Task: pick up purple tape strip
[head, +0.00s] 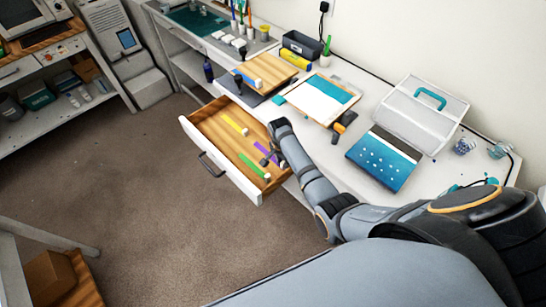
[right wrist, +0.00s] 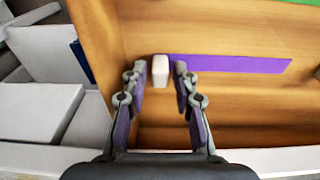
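The purple tape strip (head: 264,150) lies in the open wooden drawer (head: 207,118), partly hidden by my right gripper (head: 270,159) in the head view. In the right wrist view the purple strip (right wrist: 235,64) runs to the right from a small white block (right wrist: 160,69) at its near end. My right gripper (right wrist: 160,85) is open, with its fingertips on either side of the white block and small gaps showing beside it. Contact with the block is not clear. My left gripper is not in view.
A yellow strip (head: 232,123) and a green strip (head: 251,165) with white end blocks lie in the same drawer. The desk above holds a wooden board (head: 268,70), a blue-and-white board (head: 384,158) and a clear case (head: 422,112). The floor left of the drawer is clear.

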